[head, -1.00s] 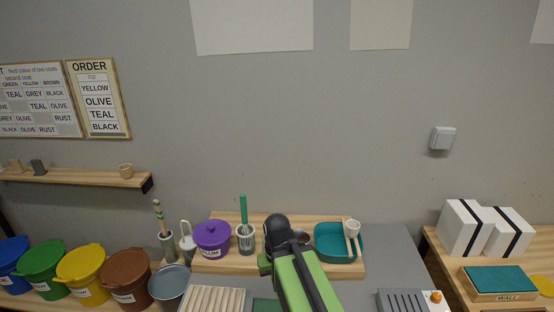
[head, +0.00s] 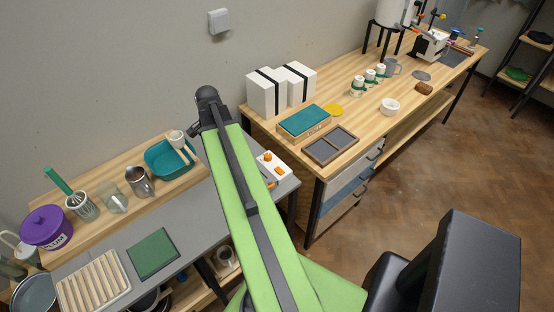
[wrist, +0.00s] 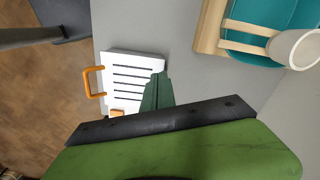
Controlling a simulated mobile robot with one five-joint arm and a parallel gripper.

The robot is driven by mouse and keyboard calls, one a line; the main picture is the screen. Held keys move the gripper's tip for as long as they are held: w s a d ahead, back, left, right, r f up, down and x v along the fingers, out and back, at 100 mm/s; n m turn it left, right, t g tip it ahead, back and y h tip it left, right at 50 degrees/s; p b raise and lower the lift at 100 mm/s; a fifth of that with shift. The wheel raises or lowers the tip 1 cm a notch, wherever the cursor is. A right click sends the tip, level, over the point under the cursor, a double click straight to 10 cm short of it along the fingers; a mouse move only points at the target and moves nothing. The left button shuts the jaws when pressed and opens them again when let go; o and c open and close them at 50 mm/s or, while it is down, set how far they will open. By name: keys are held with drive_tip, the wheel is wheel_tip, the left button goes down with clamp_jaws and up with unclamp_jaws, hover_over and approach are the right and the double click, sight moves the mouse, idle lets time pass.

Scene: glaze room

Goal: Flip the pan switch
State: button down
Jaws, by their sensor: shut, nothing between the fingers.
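A white slotted box with orange parts, which seems to be the pan unit, shows in the wrist view (wrist: 122,68). It has an orange loop handle at its left and a small orange piece, possibly the switch (wrist: 117,113), at its lower edge, partly hidden by my gripper's mount. In the head view the box (head: 282,168) sits at the right end of the grey worktop, partly behind my arm, with an orange knob (head: 267,156) on top. My gripper (wrist: 157,88) is shut and empty, its dark green fingers over the box's right edge. Contact cannot be told. It is hidden in the head view.
A green mat (head: 152,254) and slatted rack (head: 94,284) lie on the worktop. A wooden table (head: 350,100) with boxes is right. A wall switch (head: 219,20) is above.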

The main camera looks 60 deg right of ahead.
drive_tip(key=s+d+r+m+p, duration=0.2)
drive_tip(key=s+d+m, duration=0.2)
drive_tip(key=s+d, duration=1.1)
drive_tip(key=shift+s+r, duration=0.35)
drive_tip(key=shift+s+a+f+b, duration=0.15)
drive_tip(key=shift+s+b, duration=0.05)
drive_tip(key=shift+s, duration=0.2)
drive_tip(key=shift+s+a+f+b, duration=0.15)
drive_tip(key=shift+s, duration=0.2)
